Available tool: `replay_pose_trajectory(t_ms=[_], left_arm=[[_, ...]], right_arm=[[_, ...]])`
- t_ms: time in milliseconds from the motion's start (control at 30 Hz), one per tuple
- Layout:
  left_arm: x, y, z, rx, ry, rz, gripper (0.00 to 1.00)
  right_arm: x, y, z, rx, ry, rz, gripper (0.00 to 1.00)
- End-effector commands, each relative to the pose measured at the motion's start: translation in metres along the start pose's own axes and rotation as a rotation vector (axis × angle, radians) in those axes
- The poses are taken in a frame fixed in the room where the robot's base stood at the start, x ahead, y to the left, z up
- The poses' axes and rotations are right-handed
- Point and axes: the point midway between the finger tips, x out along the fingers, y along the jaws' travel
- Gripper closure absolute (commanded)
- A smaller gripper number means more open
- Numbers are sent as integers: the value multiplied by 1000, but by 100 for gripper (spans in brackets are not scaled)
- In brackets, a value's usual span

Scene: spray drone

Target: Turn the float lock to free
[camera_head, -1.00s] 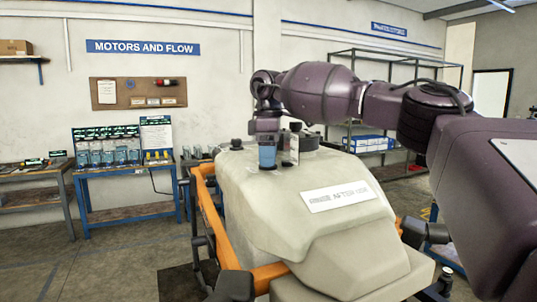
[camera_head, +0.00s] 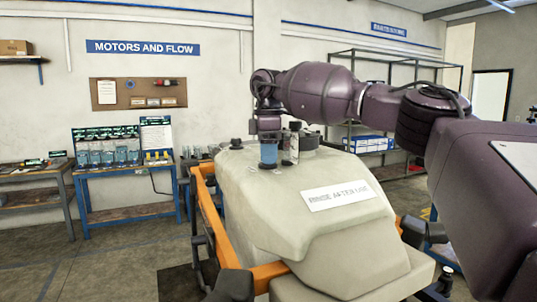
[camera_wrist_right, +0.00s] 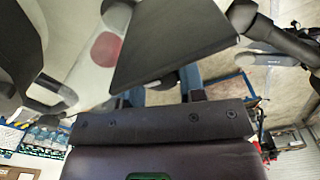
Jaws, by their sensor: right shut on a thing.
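The pale tank (camera_head: 290,210) of the spray drone stands in front of me, with a white label reading "RINSE AFTER USE" (camera_head: 339,195). My right gripper (camera_head: 268,155) reaches down onto the tank's top, its blue fingertip low over the surface. It is shut on a small part there, which I take to be the float lock; the fingers hide most of it. In the right wrist view a dark flat plate (camera_wrist_right: 175,45) crosses in front of the blue fingers, and a red disc (camera_wrist_right: 107,46) lies to their left. My left gripper is not in view.
A dark cap (camera_head: 236,144) and a wide dark lid (camera_head: 306,140) stand on the tank beside the gripper. An orange frame (camera_head: 205,215) runs along the tank's left side. A blue bench (camera_head: 130,172) stands at the back left, with open floor before it.

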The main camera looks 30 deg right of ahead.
Motion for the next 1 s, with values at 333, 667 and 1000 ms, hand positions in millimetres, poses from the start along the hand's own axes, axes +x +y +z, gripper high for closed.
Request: replay_pose_trajectory(t_ms=[333, 667, 1000], left_arm=[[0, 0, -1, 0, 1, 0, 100], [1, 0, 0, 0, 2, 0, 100], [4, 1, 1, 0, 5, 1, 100]], right_arm=[[0, 0, 0, 1, 0, 0, 37], [-8, 0, 0, 2, 1, 2, 37], [-66, 0, -1, 2, 2, 3, 37]])
